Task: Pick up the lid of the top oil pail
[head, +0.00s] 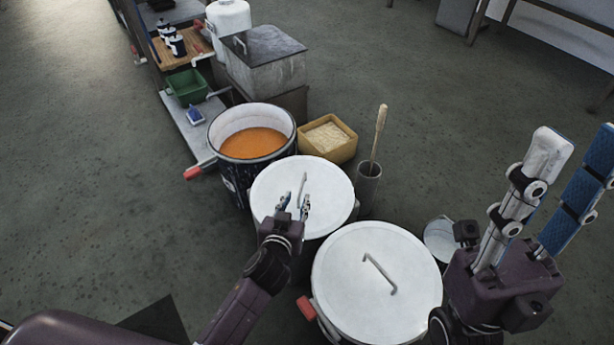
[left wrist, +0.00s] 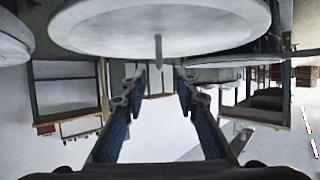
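A round white lid (head: 285,180) with a thin bar handle (head: 303,186) covers the middle pail. My left gripper (head: 293,202) is over this lid, close to its handle, with the fingers apart. In the left wrist view a white lid (left wrist: 110,25) fills the top, and its handle (left wrist: 158,50) stands between the open fingers (left wrist: 160,85), not visibly touched by them. A second white lid (head: 350,300) with a bar handle (head: 380,273) covers the nearest pail. My right gripper (head: 568,170) is raised at the right, open and empty.
An open dark pail (head: 235,168) of orange liquid stands behind the middle one. A yellow box (head: 345,150), a grey cup (head: 369,185) with a wooden-handled tool and a small metal bucket (head: 440,240) stand close by. Floor at the left is clear.

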